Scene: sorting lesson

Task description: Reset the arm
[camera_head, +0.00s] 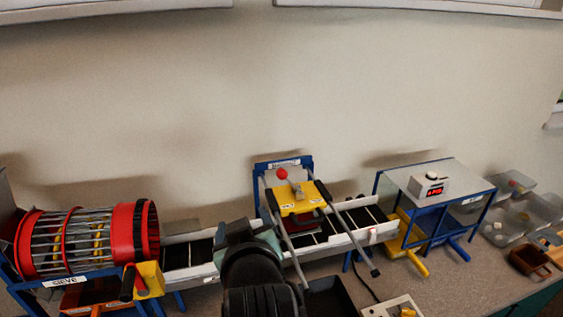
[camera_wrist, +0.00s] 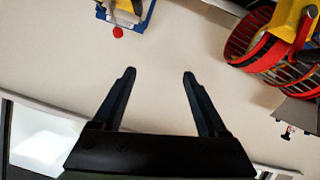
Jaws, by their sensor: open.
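My gripper (camera_wrist: 159,75) is open in the wrist view, with two dark fingers spread apart and nothing between them. In the head view my black arm rises from the bottom centre and the gripper (camera_head: 240,232) is at its far end, in front of the conveyor (camera_head: 193,262). The fingertips are hard to make out there. In the wrist view the fingers point across the pale wall.
A red sieve drum (camera_head: 135,232) stands left, with a yellow block below. A blue-framed station with a yellow plate (camera_head: 299,207) straddles the conveyor. A display box (camera_head: 432,186) sits on a blue frame at right. Clear bins (camera_head: 505,226) and a brown tray (camera_head: 530,262) lie far right.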

